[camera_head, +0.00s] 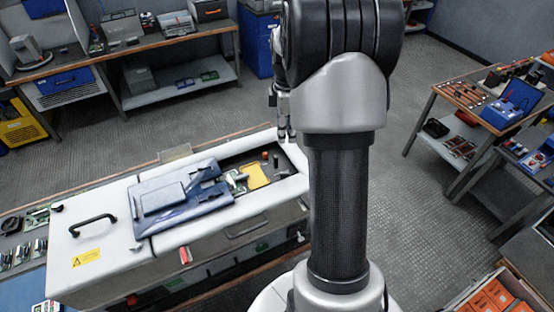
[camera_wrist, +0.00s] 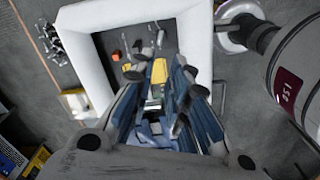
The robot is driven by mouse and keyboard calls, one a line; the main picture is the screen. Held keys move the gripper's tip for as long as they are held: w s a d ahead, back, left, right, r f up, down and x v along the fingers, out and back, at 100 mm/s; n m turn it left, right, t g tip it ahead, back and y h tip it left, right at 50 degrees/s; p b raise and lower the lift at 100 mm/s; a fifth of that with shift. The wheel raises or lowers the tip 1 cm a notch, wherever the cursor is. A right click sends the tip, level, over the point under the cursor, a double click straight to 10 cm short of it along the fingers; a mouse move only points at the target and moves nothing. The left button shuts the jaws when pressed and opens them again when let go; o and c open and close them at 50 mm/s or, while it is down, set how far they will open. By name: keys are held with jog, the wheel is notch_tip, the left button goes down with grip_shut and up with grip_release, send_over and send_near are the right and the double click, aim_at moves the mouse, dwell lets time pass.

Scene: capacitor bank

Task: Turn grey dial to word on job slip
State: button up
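A white cabinet (camera_head: 95,215) has an open dark bay at its right end. In the bay lies a yellow card or plate (camera_head: 257,175), which also shows in the wrist view (camera_wrist: 159,69); no writing is readable, so I cannot tell if it is the job slip. A small orange-red knob-like part (camera_head: 264,156) stands behind it, beside a dark one (camera_head: 276,159). I cannot pick out the grey dial for certain. My gripper (camera_wrist: 161,77) points down above the bay with its fingers apart and nothing visibly between them. In the head view it is partly hidden by my arm.
A blue panel (camera_head: 180,197) lies on the cabinet top, left of the bay. A black handle (camera_head: 92,222) sticks up farther left. The bay has a raised white rim (camera_wrist: 195,55). Workbenches stand at back left and right, with free floor between (camera_head: 420,130).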

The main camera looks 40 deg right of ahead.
aim_at(285, 174)
notch_tip(285, 174, down, 17)
jog(key=shift+a+r+b, duration=0.1)
jog(key=shift+b, duration=1.05)
grip_shut()
